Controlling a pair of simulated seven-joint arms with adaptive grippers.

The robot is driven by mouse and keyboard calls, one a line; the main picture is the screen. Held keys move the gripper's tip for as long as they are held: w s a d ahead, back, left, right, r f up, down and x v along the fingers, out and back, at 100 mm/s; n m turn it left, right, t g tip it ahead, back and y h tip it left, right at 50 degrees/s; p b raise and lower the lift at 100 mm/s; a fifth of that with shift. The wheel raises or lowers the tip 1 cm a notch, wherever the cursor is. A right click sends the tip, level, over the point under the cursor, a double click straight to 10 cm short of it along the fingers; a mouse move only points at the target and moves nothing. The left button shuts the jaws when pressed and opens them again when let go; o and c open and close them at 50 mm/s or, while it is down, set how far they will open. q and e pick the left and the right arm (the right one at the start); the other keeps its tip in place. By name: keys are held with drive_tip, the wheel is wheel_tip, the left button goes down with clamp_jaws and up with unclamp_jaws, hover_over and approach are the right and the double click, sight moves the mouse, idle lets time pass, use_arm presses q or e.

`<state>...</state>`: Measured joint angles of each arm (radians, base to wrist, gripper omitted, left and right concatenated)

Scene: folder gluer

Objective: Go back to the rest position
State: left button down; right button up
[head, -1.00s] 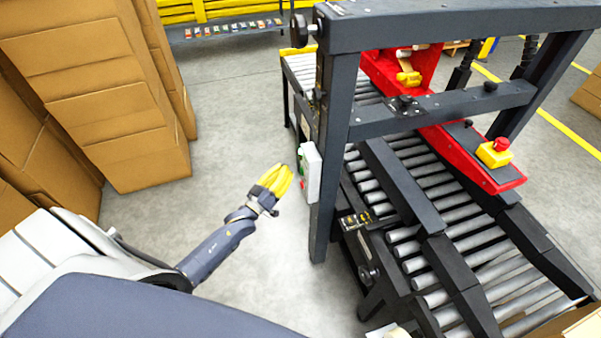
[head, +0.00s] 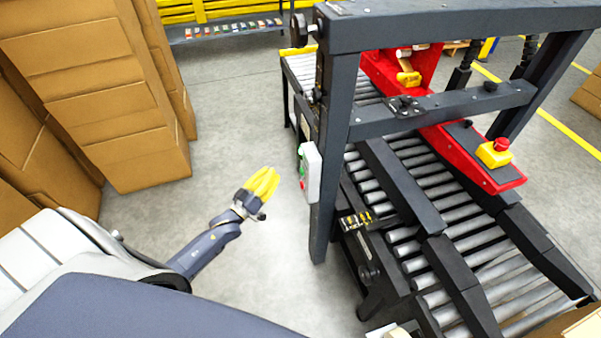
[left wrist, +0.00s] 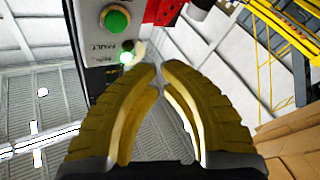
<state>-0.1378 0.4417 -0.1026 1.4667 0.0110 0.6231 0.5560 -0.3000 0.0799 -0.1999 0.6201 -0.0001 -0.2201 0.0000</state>
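My left gripper (head: 266,178), with yellow fingers, is in the open floor space left of the folder gluer (head: 343,110). It stands apart from the grey control box (head: 313,172) on the machine's near post. In the left wrist view the two fingers of the gripper (left wrist: 160,70) curve together, their tips almost meeting, with nothing between them. That view also shows the control box's green button (left wrist: 116,19) and a small lit green lamp (left wrist: 127,57) beyond the fingertips.
Tall stacks of cardboard boxes (head: 95,95) stand at the left. The roller conveyor (head: 440,215) runs through the machine, with a red beam and a red emergency button (head: 501,144) above it. Grey floor (head: 235,100) is clear between boxes and machine.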

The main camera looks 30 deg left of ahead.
idle(0.3)
use_arm(q)
drive_tip(key=s+a+f+m+g+y, duration=0.2)
drive_tip(key=f+g, duration=0.1)
drive_tip(key=f, duration=0.6)
drive_tip(key=s+a+f+m+g+y, duration=0.1)
drive_tip(key=f+g, duration=0.1)
drive_tip(key=f, duration=0.7)
drive_tip(key=s+f+m+g+y, duration=0.1)
drive_tip(key=s+f+g, duration=0.2)
drive_tip(key=s+f, duration=0.45)
drive_tip(key=s+f+m+g, duration=0.15)
drive_tip(key=s+f, duration=0.35)
drive_tip(key=f, duration=0.5)
drive_tip(key=s+d+f+g, duration=0.25)
drive_tip(key=s+f, duration=0.35)
drive_tip(key=s, duration=0.3)
drive_tip(key=s+d+f+g, duration=0.2)
drive_tip(key=s+f+g, duration=0.1)
drive_tip(key=s+f, duration=0.4)
drive_tip(key=s+d+f+g, duration=0.1)
drive_tip(key=s+d, duration=0.2)
drive_tip(key=s, duration=0.3)
drive_tip(key=s+d+f+m+g, duration=0.1)
drive_tip(key=s+d, duration=0.3)
drive_tip(key=s, duration=0.3)
drive_tip(key=s+d+f+g, duration=0.2)
drive_tip(key=s+d, duration=0.2)
drive_tip(key=s, duration=0.3)
